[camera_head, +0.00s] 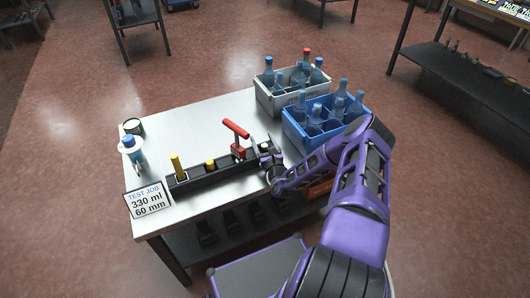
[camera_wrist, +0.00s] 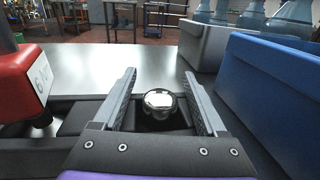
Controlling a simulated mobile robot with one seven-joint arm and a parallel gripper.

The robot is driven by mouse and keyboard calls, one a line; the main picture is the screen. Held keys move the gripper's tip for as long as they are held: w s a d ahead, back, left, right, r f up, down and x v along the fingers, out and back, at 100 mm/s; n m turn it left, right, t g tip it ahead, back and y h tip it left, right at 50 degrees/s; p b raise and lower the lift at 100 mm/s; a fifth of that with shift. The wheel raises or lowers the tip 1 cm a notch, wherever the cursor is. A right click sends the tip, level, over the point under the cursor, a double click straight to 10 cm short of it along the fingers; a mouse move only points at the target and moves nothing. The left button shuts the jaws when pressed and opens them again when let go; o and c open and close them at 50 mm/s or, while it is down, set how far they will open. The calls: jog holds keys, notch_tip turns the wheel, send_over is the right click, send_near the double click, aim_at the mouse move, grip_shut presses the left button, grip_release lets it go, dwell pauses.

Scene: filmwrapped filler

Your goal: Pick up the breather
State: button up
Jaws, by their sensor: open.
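A small round piece with a shiny silver top (camera_wrist: 160,98) sits in a dark slot of the black rack (camera_head: 207,178); it may be the breather, but I cannot be sure. My gripper (camera_wrist: 160,76) is open, with one finger on each side of this piece, apart from it as far as I can see. In the head view, my gripper (camera_head: 265,152) is at the right end of the rack and hides the piece. A red T-handled tool (camera_head: 238,140) stands in the rack just left of my gripper; its labelled red body (camera_wrist: 25,80) shows in the wrist view.
Two yellow-topped pieces (camera_head: 177,166) stand farther left in the rack. A grey crate (camera_head: 268,98) and a blue crate (camera_head: 297,137) with bottles stand behind to the right. A sign (camera_head: 147,199), a blue-topped bottle (camera_head: 130,146) and a dark tin (camera_head: 133,126) are at left. The rear middle tabletop (camera_head: 190,122) is clear.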

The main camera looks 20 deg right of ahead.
grip_shut()
dwell(0.3)
jog(key=shift+r, duration=0.1)
